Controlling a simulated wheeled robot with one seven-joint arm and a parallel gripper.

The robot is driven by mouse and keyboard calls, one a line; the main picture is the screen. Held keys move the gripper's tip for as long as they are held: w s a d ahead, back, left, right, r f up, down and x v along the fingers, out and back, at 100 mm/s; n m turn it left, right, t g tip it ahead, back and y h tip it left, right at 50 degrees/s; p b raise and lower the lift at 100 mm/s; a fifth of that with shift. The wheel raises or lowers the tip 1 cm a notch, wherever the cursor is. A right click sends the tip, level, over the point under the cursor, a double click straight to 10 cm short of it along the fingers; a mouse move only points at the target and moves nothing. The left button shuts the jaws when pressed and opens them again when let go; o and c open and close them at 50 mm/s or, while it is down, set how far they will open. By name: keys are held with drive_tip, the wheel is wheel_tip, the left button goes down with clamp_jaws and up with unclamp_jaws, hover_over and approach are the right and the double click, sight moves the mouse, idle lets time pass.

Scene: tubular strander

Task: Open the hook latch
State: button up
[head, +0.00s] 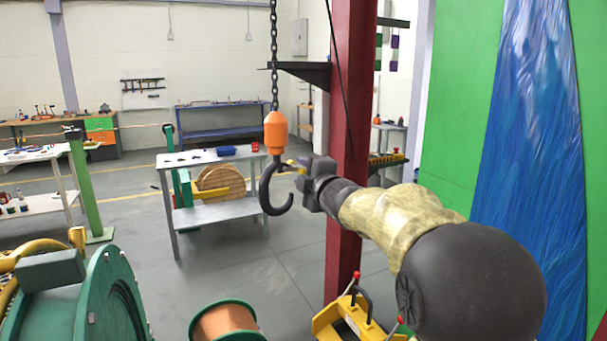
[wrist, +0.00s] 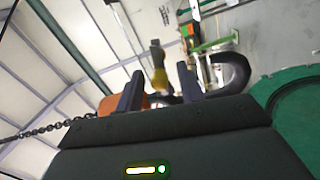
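A black crane hook (head: 268,193) hangs under an orange block (head: 276,132) on a chain in the middle of the head view. Its small yellow latch (head: 292,165) is at the hook's throat, close to my gripper (head: 303,168), which is just right of the hook. In the wrist view the two dark fingers of my gripper (wrist: 159,92) stand apart. The yellow latch (wrist: 160,78) shows in the gap between them, with no clear contact. The curved hook (wrist: 234,70) is right of the fingers and the orange block (wrist: 109,105) is partly hidden behind the left finger.
The chain (head: 273,50) runs up from the block. A red column (head: 350,130) stands close behind my arm. A yellow lifting frame (head: 350,318), a copper spool (head: 226,322) and a green machine wheel (head: 95,305) are below. A grey table (head: 215,212) stands farther back.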

drive_tip(key=shift+s, duration=0.1)
drive_tip(key=b+v, duration=0.2)
drive_tip(key=v, duration=1.5)
drive_tip(key=shift+s+d, duration=0.1)
drive_tip(key=s+d+f+m+g+h+p, duration=0.2)
drive_tip(key=d+f+m+g+h+p, duration=0.1)
drive_tip(key=f+m, duration=0.45)
drive_tip(key=s+d+f+m+g+h+p, duration=0.1)
drive_tip(key=d+f+m+g+h+p, duration=0.25)
drive_tip(key=f+m, duration=0.35)
drive_tip(key=s+a+f+m+g+p, duration=0.1)
drive_tip(key=s+f+m+g+p, duration=0.2)
drive_tip(key=s+f+m+g, duration=0.3)
drive_tip(key=s+f+g, duration=0.1)
drive_tip(key=s+f, duration=0.4)
drive_tip(key=s, duration=0.4)
drive_tip(key=shift+a+f, duration=0.2)
drive_tip(key=shift+f, duration=0.2)
